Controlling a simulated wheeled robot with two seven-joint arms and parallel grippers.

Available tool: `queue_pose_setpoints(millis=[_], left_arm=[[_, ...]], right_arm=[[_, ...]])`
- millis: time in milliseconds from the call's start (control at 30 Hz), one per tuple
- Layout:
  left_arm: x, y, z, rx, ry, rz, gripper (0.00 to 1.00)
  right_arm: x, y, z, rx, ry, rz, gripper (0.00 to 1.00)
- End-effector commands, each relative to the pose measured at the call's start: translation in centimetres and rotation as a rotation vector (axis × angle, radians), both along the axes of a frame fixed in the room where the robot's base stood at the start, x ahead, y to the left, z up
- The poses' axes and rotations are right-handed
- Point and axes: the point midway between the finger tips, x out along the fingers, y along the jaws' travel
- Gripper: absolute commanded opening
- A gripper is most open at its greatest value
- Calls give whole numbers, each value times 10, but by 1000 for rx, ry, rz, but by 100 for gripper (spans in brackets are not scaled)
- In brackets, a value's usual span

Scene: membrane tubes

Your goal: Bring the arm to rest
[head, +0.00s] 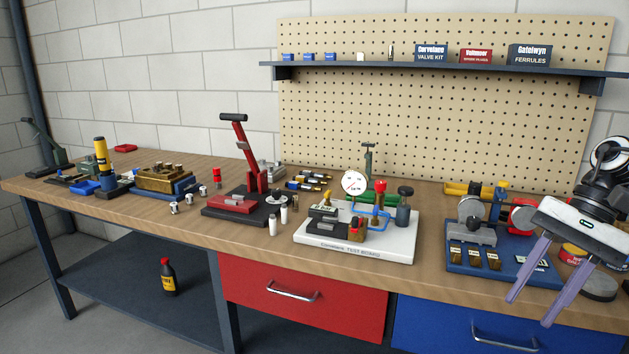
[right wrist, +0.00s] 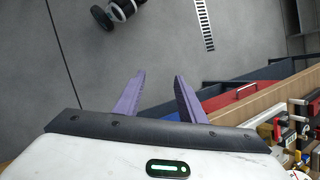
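My right gripper (head: 531,308) is at the right edge of the head view, above the front right part of the workbench. Its two purple fingers are spread apart with nothing between them. In the right wrist view the fingers (right wrist: 157,80) are also apart and empty, with grey floor behind them. My left gripper is not in the head view. Small white cylinders (head: 273,225) stand on the bench left of the white test board (head: 390,252). What they are is too small to tell.
The wooden workbench (head: 130,205) carries a red lever press (head: 245,165), a brass block (head: 165,179) and a blue board with a grinder (head: 470,258), which lies just left of my right gripper. A shelf (head: 420,68) with boxes hangs on the pegboard. Red (head: 260,285) and blue drawers (head: 430,325) are shut.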

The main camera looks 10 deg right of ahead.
Motion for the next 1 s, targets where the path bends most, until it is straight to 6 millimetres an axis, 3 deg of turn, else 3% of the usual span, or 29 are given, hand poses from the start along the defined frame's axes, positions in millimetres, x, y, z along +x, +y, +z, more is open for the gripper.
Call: queue_pose_setpoints(millis=[267,467,633,767,800,867,1000], left_arm=[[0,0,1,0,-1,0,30],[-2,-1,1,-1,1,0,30],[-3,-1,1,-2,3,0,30],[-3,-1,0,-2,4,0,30],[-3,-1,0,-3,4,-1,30],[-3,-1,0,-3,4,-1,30],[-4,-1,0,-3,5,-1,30]], right_arm=[[-12,-33,-104,405,173,-896,37],[-30,-39,-183,792,489,-1570,37],[-56,-25,-253,1151,899,-2080,37],[-82,6,-306,1429,1319,-2404,37],[-90,20,-321,-1400,-1362,2308,37],[-103,45,-342,-1284,-1355,2049,37],[-130,118,-377,-1000,-1298,1493,37]])
